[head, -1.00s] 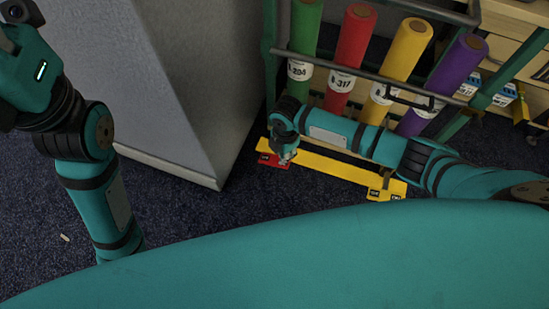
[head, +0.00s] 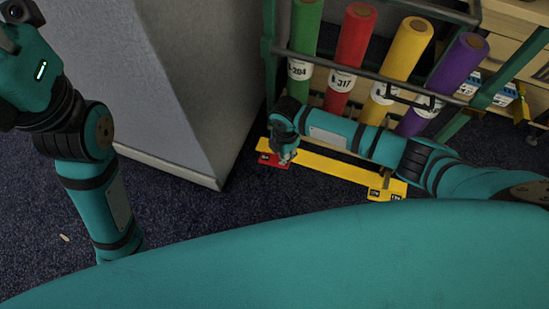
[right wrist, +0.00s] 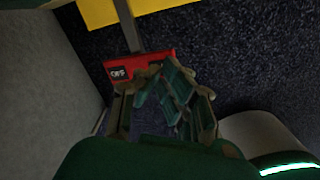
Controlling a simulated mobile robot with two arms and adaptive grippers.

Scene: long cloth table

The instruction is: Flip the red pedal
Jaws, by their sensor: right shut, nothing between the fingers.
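The red pedal (head: 266,158) is low over the carpet at the left end of a yellow bar, and the pedal also shows in the right wrist view (right wrist: 146,62) with a dark label. My right gripper (head: 287,159) points down at the right part of the pedal and hides some of it. In the right wrist view the fingers (right wrist: 158,76) are shut and empty, with their tips at the pedal's near edge. I cannot tell whether they touch it.
The yellow bar (head: 330,166) runs right to a yellow pedal (head: 385,191). Behind it stands a green-framed rack with green, red (head: 352,45), yellow and purple rolls. A large grey block (head: 190,90) is close on the left. Carpet is free in front.

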